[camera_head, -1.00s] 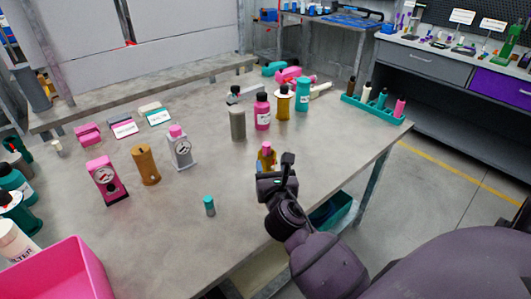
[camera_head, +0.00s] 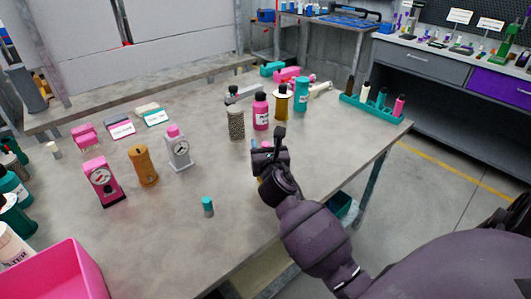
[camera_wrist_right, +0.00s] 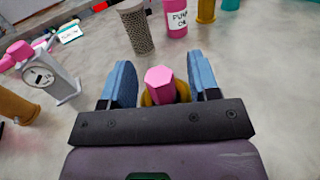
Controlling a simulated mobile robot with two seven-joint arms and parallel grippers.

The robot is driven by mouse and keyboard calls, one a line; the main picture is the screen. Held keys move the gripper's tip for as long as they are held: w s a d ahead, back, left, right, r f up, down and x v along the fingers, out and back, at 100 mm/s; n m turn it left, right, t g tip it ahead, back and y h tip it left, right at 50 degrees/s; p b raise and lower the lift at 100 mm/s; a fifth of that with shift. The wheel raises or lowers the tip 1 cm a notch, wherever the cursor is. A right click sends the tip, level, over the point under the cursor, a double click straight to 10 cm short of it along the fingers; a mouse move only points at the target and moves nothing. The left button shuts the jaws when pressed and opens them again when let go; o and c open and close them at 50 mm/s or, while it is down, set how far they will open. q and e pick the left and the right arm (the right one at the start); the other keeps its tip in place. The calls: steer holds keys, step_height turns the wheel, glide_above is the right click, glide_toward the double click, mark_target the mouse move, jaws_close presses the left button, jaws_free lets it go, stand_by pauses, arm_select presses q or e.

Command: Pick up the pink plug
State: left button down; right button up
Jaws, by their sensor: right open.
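The pink plug (camera_wrist_right: 160,86) has a hexagonal head and sits on top of a yellow-brown body (camera_wrist_right: 148,98). In the right wrist view it stands between the two blue fingers of my right gripper (camera_wrist_right: 161,72), with a gap to each finger. In the head view my right gripper (camera_head: 267,150) hides the plug near the right part of the table. The right gripper is open and holds nothing. The lower part of the yellow-brown body is hidden by my gripper. My left gripper is not in view.
A grey pump with a pink cap (camera_head: 179,148), a brown pump (camera_head: 144,164) and a pink pump (camera_head: 103,182) stand left on the table. A speckled cylinder (camera_head: 236,123) and pink bottle (camera_head: 261,112) stand behind my gripper. A teal-capped piece (camera_head: 207,207) stands in front.

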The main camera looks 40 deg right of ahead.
steer(key=shift+c, duration=0.4)
steer(key=c, duration=0.9)
steer(key=shift+r, duration=0.1)
steer(key=shift+c, duration=0.2)
